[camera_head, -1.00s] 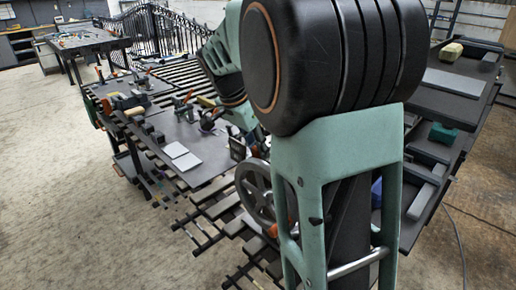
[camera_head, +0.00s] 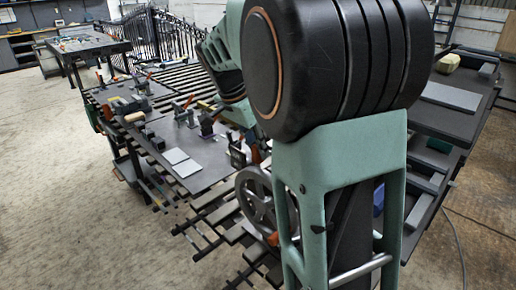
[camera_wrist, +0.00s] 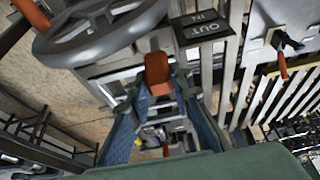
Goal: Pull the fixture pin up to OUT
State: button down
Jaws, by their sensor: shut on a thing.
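In the wrist view my gripper (camera_wrist: 157,92) reaches up from the bottom, its teal fingers on either side of an orange handle. It is shut on this handle, which I take to be the fixture pin (camera_wrist: 158,72). The pin's shaft is hidden. A dark plate (camera_wrist: 205,24) beside it reads IN and OUT upside down; I cannot tell which mark the pin stands at. In the head view my own arm hides the gripper's hold.
A grey handwheel (camera_wrist: 100,32) is close to the pin; it also shows in the head view (camera_head: 243,207). A table with clamps and pale plates (camera_head: 181,170) stands to the left. Another orange-handled clamp (camera_wrist: 282,65) is at right. Slatted rails run underneath.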

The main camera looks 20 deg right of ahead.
jog(key=c, duration=1.8)
grip_release()
jog(key=shift+r, duration=0.3)
jog(key=shift+o, duration=0.4)
jog(key=shift+f, duration=0.1)
jog(key=v, duration=1.2)
jog(key=shift+f, duration=0.1)
